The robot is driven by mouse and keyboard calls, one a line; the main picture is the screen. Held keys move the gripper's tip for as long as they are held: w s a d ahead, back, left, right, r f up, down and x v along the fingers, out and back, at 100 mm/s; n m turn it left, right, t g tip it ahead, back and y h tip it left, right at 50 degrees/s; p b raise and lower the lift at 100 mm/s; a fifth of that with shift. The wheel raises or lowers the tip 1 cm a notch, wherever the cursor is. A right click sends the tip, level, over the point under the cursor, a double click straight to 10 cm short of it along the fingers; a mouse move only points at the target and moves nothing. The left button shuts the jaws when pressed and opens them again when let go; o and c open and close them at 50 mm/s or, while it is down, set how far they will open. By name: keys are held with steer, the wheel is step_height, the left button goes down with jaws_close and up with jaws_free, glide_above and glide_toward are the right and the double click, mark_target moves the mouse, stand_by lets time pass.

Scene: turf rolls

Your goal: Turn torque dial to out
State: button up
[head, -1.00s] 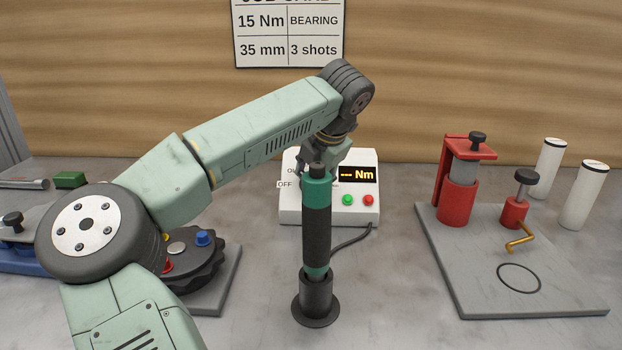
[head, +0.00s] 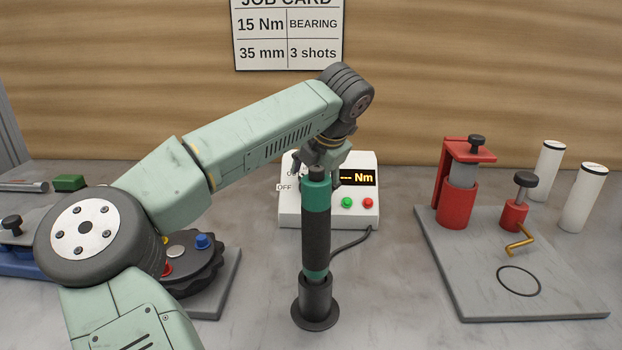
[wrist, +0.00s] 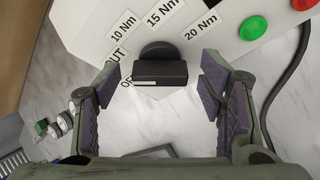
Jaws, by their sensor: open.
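The torque dial (wrist: 160,70) is a black knob with a raised bar, on the sloped face of the white controller box (head: 290,212). In the wrist view, labels for 10, 15 and 20 Nm fan out above it, with OUT and a partly hidden OFF at its left. The white mark on the bar lies at its left end, towards the OFF label. My gripper (wrist: 163,76) is open, with one finger on each side of the dial, apart from it. In the head view my gripper (head: 325,165) is over the box and hides the dial.
A green and black screwdriver (head: 317,225) stands upright in a holder in front of the box. The box has a lit display (head: 357,177), a green button (head: 347,202) and a red button (head: 368,202). A grey plate (head: 530,295) with red fixtures is at right.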

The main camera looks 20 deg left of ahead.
steer(key=v, duration=1.2)
